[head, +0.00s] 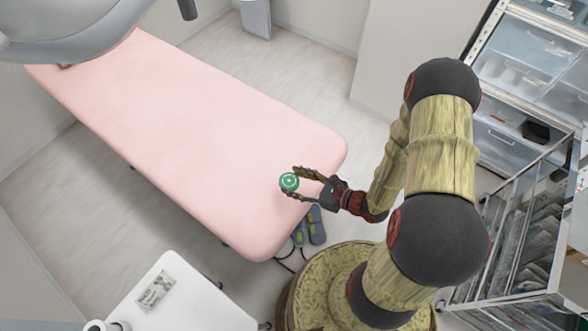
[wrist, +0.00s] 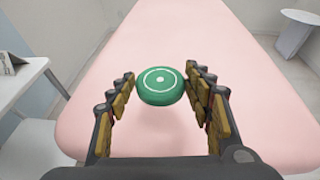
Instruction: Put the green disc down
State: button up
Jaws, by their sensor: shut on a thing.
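The green disc (head: 289,181) is small and round with a pale ring and centre dot on its face. In the head view it is at my gripper's fingertips, over the near end of the pink treatment bed (head: 190,120). My gripper (head: 293,182) is shut on the disc. In the wrist view the disc (wrist: 161,86) sits between the two fingertips (wrist: 161,80), with the pink bed (wrist: 180,35) behind and below it. I cannot tell how high the disc is above the bed.
A white table (head: 185,305) with a small printed card (head: 156,290) stands at the lower left. A grey foot pedal (head: 316,225) lies on the floor beside the bed. A rack (head: 520,230) and clear drawers (head: 530,60) are at the right. Most of the bed top is bare.

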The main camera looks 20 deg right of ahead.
jog(key=w+d+f+b, duration=0.1)
jog(key=w+f, duration=0.1)
jog(key=w, duration=0.1)
jog(key=w+d+f+b, duration=0.1)
jog(key=w+d+f, duration=0.1)
jog(key=f, duration=0.1)
jog(key=w+d+f+b, duration=0.1)
jog(key=w+d+f, duration=0.1)
jog(key=w+f, duration=0.1)
jog(key=shift+w, duration=0.35)
jog(key=f+b, duration=0.1)
jog(key=f, duration=0.2)
jog(key=shift+w+d+f+b, duration=0.15)
jog(key=shift+w+f+b, duration=0.05)
jog(key=shift+f+b, duration=0.15)
jog(key=shift+r, duration=0.1)
jog(key=o, duration=1.3)
jog(key=shift+o, duration=0.4)
